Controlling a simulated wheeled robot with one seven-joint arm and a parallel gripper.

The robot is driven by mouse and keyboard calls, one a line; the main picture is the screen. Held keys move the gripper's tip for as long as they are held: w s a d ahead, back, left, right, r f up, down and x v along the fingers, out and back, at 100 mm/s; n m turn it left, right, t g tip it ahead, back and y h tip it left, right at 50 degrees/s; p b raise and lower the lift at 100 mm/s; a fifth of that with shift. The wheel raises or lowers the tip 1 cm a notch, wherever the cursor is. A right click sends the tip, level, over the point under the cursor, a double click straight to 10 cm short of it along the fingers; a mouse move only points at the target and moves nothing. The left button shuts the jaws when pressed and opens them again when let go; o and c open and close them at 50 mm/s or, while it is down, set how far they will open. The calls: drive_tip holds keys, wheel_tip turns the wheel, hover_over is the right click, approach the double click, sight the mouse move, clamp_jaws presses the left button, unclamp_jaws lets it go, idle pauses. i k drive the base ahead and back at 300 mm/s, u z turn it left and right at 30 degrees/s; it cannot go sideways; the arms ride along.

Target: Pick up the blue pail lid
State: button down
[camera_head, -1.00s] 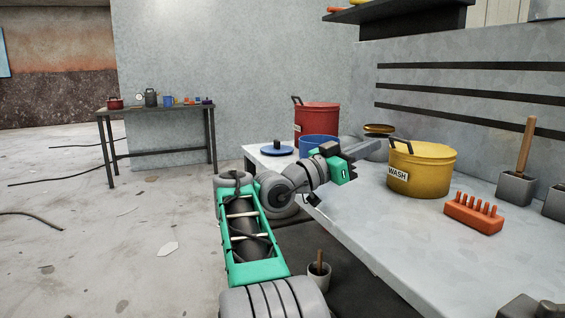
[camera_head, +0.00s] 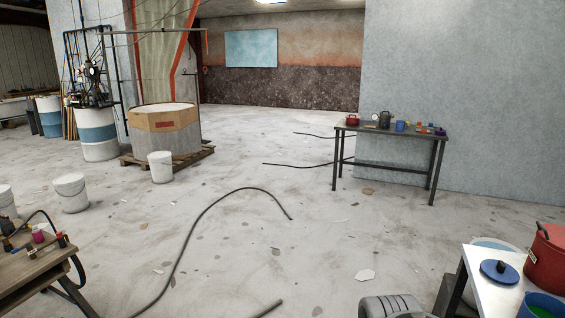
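A red pail (camera_head: 546,258) stands behind, cut off by the right edge. My gripper is not in view; only a grey rounded part of my arm shows at the bottom edge, left of the table.
A dark table (camera_head: 390,131) with small items stands against the far wall. A wooden bench (camera_head: 35,262) is at the lower left. White buckets (camera_head: 161,166) stand on the floor. A hose (camera_head: 200,217) lies across the open concrete floor in the middle.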

sight(499, 271)
drive_tip(key=z, duration=1.1)
drive_tip(key=i, duration=0.3)
drive_tip(key=u, duration=1)
drive_tip(key=i, duration=1.5)
drive_tip(key=z, duration=0.9)
drive_tip(key=i, duration=0.3)
drive_tip(key=z, duration=0.45)
